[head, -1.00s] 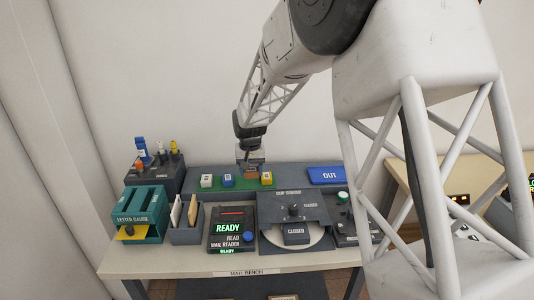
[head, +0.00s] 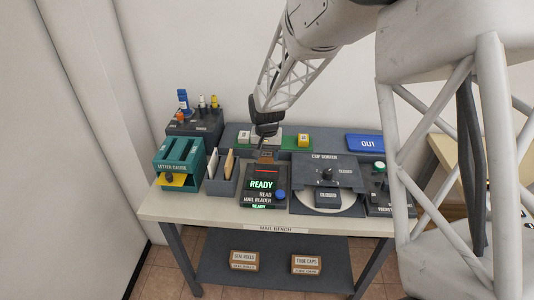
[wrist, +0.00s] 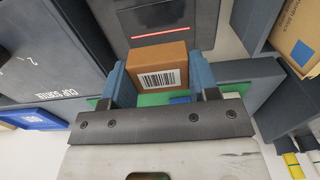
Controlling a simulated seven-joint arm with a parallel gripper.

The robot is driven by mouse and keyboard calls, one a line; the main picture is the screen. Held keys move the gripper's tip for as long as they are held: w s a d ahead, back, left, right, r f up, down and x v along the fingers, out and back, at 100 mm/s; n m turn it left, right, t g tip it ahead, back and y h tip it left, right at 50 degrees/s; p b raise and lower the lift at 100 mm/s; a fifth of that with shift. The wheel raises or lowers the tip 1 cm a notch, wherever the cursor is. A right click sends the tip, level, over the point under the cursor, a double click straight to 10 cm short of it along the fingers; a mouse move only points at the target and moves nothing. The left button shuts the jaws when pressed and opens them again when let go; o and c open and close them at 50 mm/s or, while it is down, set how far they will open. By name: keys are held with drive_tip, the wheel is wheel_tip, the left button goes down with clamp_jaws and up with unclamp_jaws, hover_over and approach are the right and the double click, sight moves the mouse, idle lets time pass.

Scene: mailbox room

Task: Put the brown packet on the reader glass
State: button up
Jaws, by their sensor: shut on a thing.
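The brown packet (wrist: 157,68), a small box with a white barcode label, is between the blue finger pads of my gripper (wrist: 160,78) in the wrist view. My gripper is shut on it. In the head view my gripper (head: 267,146) holds the packet (head: 267,154) at the back edge of the mail reader (head: 264,185), largely covered by the fingers. The dark reader glass with a red line (wrist: 165,36) lies just beyond the packet in the wrist view. The reader's screen reads READY. I cannot tell the packet's height above the reader.
White (head: 244,137) and yellow (head: 304,140) packets stand on the green mat behind. The letter rack (head: 222,186) is left of the reader, the cup sorter (head: 329,172) right. The teal letter gauge (head: 178,165) is further left, the blue OUT tray (head: 365,143) back right.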

sight(267, 171)
drive_tip(key=shift+f, duration=0.2)
drive_tip(key=shift+f, duration=1.9)
drive_tip(key=shift+f, duration=0.6)
idle(0.7)
drive_tip(key=o, duration=1.2)
drive_tip(key=shift+o, duration=0.2)
drive_tip(key=shift+r, duration=0.2)
drive_tip(key=shift+r, duration=2.8)
